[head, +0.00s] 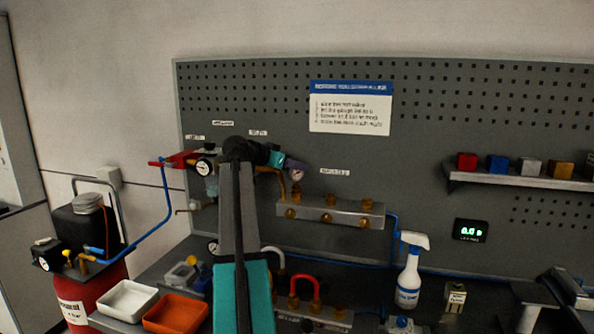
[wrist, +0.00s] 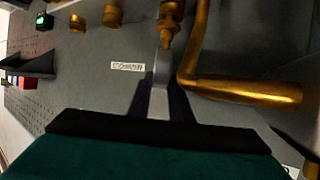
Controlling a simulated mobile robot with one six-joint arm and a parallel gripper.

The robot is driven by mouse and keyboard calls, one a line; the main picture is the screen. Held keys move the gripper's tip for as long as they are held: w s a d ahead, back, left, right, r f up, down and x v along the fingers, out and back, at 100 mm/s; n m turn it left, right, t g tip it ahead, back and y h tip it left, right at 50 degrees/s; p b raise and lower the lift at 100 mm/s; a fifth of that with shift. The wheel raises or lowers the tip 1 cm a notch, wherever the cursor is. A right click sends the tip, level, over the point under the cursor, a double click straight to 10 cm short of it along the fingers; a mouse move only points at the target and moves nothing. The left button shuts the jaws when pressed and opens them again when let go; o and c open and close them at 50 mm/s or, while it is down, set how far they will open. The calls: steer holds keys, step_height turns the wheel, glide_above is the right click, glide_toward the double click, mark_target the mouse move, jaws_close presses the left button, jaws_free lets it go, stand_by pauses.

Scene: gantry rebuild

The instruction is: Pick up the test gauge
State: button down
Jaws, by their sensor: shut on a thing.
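The test gauge (head: 297,175) is a small round gauge with a pale face, at the brass pipework on the grey pegboard in the head view. My gripper (head: 294,164) has dark purple fingers and is shut on it. In the wrist view, my gripper (wrist: 162,88) has a narrow grey piece between its fingers, which looks like the gauge (wrist: 162,70) seen edge-on. It lies close to a brass fitting (wrist: 169,28); I cannot tell whether it is still joined to it. My arm hides part of the pipework behind.
A thick brass pipe (wrist: 245,91) runs close beside the fingers. Another gauge (head: 204,167) sits by a red fitting at left. A spray bottle (head: 409,270), white tray (head: 127,300) and orange tray (head: 175,315) stand below.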

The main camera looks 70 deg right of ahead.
steer(key=shift+r+b, duration=0.4)
steer(key=shift+r, duration=0.8)
steer(key=a+r+b, duration=0.1)
steer(key=a+b, duration=0.2)
steer(key=a, duration=1.3)
steer(key=shift+s+r, duration=0.25)
steer(key=shift+s, duration=0.2)
